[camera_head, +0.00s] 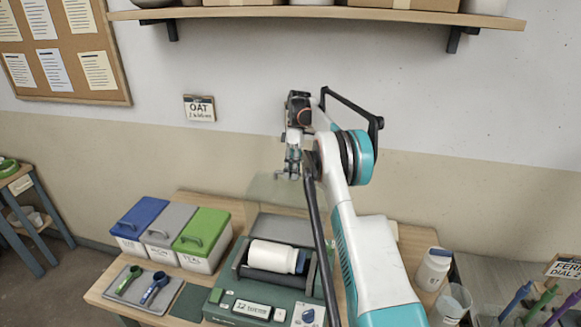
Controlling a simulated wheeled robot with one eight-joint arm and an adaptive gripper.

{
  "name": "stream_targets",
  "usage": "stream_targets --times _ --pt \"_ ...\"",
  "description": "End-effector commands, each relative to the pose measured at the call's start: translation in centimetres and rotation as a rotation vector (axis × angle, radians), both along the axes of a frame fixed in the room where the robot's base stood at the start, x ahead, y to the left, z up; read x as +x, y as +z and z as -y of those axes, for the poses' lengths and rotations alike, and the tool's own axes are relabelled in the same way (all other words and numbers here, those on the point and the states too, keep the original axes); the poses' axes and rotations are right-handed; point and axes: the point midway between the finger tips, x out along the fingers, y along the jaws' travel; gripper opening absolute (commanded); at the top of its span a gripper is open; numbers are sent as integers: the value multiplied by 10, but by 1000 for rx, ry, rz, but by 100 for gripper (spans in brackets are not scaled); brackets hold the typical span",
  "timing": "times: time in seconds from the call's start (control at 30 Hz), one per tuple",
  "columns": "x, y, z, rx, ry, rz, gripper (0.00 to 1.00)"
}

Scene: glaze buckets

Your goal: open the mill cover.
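The mill (238,300) is a green machine on the wooden table, with a label plate and a blue knob on its front. A white jar (272,256) with a blue lid lies on its side in the mill. A see-through, faintly greenish panel, which looks like the mill cover (262,193), stands raised above and behind the jar. My gripper (289,176) points down at the panel's upper part, right of its middle. It is too small to tell whether it touches the panel or how far its fingers are apart.
Blue, grey and green lidded bins (203,240) stand left of the mill. A grey tray (124,284) with two scoops lies in front of them. A white bottle (433,268) and a clear cup (452,303) stand at the right. A shelf (330,13) hangs above.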

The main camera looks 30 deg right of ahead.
Motion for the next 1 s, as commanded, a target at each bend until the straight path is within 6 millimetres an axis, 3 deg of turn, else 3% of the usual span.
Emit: stream_targets --times 0.53,1.0 --pt "0 15 -4 6 2 -1 31" --pt "-2 92 -4 3 1 -1 31"
